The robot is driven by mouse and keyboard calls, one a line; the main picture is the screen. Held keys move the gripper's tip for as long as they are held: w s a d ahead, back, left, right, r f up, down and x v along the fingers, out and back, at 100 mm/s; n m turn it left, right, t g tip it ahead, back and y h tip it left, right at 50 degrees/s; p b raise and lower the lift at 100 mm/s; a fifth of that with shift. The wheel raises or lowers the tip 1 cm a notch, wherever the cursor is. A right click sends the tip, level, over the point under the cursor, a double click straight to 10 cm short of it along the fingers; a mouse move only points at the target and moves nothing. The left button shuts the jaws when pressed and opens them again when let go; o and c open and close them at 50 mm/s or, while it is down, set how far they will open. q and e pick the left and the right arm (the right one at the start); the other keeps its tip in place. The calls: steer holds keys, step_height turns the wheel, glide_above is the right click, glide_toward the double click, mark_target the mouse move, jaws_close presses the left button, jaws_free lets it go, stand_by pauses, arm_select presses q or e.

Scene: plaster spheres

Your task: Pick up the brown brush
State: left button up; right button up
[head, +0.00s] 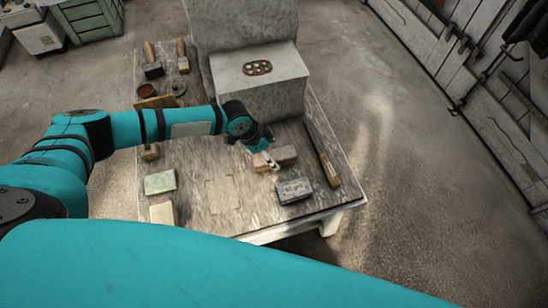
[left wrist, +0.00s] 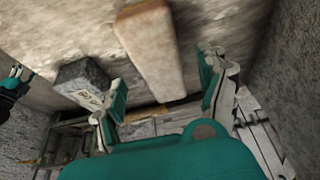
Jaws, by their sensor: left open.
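A long brown wooden-handled tool (head: 328,168), which looks like a brush, lies along the right edge of the low table. Two more wooden-handled brushes (head: 152,60) (head: 183,56) lie at the back left. I cannot tell which one is the brown brush. My left gripper (head: 270,162) is open and empty over the table's right half, at a brown-tan block (head: 285,154). In the left wrist view my open fingers (left wrist: 165,92) point toward this block (left wrist: 150,45), which lies beyond and between them. I cannot tell whether they touch it.
A grey lettered block (head: 294,190) sits in front of the gripper; it also shows in the left wrist view (left wrist: 84,82). A green block (head: 160,182) and a tan block (head: 163,214) lie front left. A large plaster block (head: 262,95) stands behind.

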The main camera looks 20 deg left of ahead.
mark_target(273, 155)
arm_select(q)
steer(key=x, duration=0.3)
steer(key=shift+w+f, duration=0.1)
steer(key=shift+f, duration=0.3)
steer(key=c, duration=1.5)
arm_select(e)
steer(key=shift+s+d+f, duration=0.1)
steer(key=shift+s+d, duration=0.05)
steer(key=shift+s, duration=0.3)
steer(key=shift+s+d+f, duration=0.1)
steer(key=shift+s+d, duration=0.05)
steer(key=shift+s, duration=0.3)
